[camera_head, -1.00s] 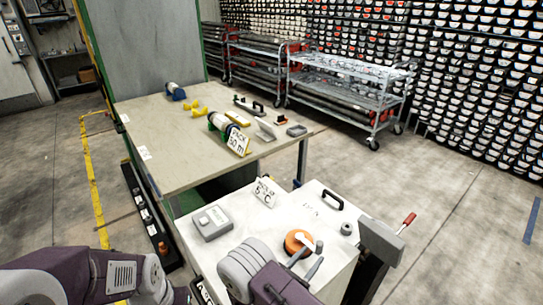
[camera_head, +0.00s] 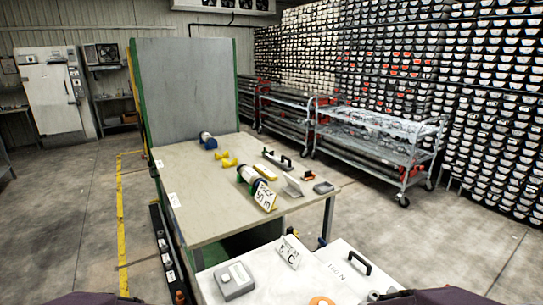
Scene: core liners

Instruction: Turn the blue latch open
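No blue latch can be clearly made out. A small dark blue piece (camera_head: 322,243) shows at the back edge of the white-topped chest (camera_head: 300,281), too small to tell whether it is a latch. The chest has a black handle (camera_head: 360,263) and a sign reading 5 °C (camera_head: 290,252). An orange round part (camera_head: 322,300) is cut off by the bottom edge. Only purple parts of my arms show at the bottom left and bottom right. Both grippers are out of view.
A table (camera_head: 205,215) holds yellow dumbbell-shaped pieces (camera_head: 229,161), a PACK 50 m sign (camera_head: 265,195) and other items. A grey box (camera_head: 235,281) sits on the chest. A metal cart (camera_head: 380,140) stands behind right. A white cabinet (camera_head: 52,88) stands far left, with open floor before it.

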